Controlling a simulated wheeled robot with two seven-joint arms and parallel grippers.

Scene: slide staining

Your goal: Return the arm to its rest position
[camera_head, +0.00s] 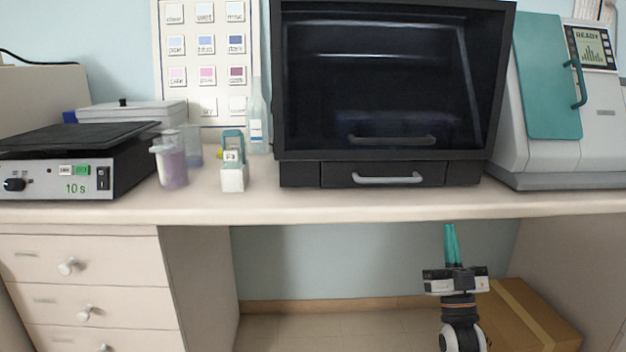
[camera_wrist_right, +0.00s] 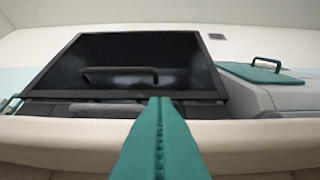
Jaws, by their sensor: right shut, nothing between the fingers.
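My right gripper (camera_head: 452,246) has teal fingers pressed together with nothing between them. In the head view it points up, below and in front of the bench's front edge, at the lower right. In the right wrist view its closed fingers (camera_wrist_right: 160,140) rise from the bottom middle toward the bench edge. The gripper is apart from everything on the bench. My left gripper is not in view.
The bench top (camera_head: 400,205) spans the view. On it stand a hot plate (camera_head: 80,165), a jar (camera_head: 171,165), a small white holder (camera_head: 233,175), a black cabinet (camera_head: 300,172) and a grey-teal machine (camera_head: 550,80). A cardboard box (camera_head: 530,325) is on the floor behind my right arm.

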